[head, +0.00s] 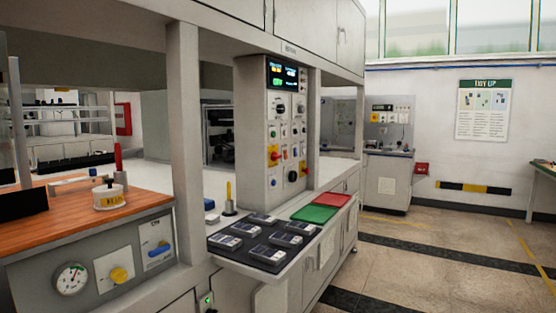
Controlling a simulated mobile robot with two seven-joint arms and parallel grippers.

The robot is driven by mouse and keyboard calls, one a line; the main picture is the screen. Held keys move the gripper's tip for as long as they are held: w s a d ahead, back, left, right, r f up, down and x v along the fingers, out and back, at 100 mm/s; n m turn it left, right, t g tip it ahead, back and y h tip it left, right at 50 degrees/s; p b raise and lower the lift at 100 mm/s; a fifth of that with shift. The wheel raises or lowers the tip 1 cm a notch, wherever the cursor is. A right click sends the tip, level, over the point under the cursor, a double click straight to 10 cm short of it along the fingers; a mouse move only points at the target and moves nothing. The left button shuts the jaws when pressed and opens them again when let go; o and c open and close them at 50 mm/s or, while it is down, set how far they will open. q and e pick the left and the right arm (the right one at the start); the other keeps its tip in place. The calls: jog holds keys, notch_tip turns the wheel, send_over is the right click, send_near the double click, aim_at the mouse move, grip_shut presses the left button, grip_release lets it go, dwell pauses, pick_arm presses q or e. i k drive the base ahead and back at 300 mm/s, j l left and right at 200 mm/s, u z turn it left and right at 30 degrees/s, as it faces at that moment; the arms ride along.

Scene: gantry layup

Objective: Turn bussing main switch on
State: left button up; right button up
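A grey upright control panel (252,125) stands at the middle of the bench. It has a lit display (283,76) at its top. Below are several knobs and buttons, including a red-and-yellow switch (274,154) at its left side and a black knob (292,175) low down. The labels are too small to read, so I cannot tell which one is the bussing main switch or how it is set. Neither of my grippers is in view.
A dark tray (238,256) with several small devices sits in front of the panel, beside a green mat (314,214) and a red mat (332,200). A wooden-topped unit (138,206) with a gauge (70,279) is at the left. Open floor (440,265) lies at the right.

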aim_at(275, 155)
jog(key=i+l+u, duration=0.1)
jog(key=u, duration=0.55)
jog(key=i+l+u, duration=0.1)
jog(key=l+u, duration=0.15)
jog(key=l, duration=0.2)
jog(key=i+l+u, duration=0.1)
jog(key=l+u, duration=0.15)
jog(key=l, duration=0.2)
jog(key=i+l+u, duration=0.1)
jog(key=l, duration=0.8)
